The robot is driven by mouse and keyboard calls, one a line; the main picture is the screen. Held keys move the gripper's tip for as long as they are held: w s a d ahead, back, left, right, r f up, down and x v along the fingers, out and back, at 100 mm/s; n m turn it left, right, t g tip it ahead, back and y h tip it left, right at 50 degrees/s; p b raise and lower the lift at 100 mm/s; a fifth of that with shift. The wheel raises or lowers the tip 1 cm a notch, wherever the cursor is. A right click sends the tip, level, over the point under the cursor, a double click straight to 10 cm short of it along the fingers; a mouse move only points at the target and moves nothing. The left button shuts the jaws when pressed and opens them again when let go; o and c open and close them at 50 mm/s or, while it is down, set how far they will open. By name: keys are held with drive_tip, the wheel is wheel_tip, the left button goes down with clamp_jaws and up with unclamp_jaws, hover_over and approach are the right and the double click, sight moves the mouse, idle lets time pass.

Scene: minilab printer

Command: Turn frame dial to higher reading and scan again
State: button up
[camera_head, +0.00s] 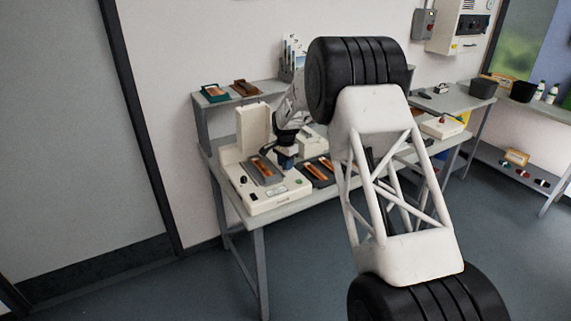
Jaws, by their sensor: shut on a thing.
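The cream scanner (262,204) stands at the left end of the bench with its lid (252,128) up. A small black knob (243,181), which looks like the frame dial, is on its left front; its reading is too small to make out. A green button (299,182) is at its right. A grey film holder with an orange strip (265,168) is over the scanner's top; I cannot tell whether it rests there or is raised. My gripper (285,161) is at the holder's right end and looks shut on it, though its fingertips are tiny and partly hidden.
A dark tray (319,180) with more orange strips lies right of the scanner. A shelf (240,98) behind holds a green and a brown holder. My own large arm links cover the middle of the view and the bench's right part. Another bench (450,100) stands farther right.

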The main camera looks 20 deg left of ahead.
drive_tip(key=shift+n, duration=0.5)
drive_tip(key=o, duration=0.9)
drive_tip(key=shift+r, duration=0.15)
drive_tip(key=shift+r, duration=3.8)
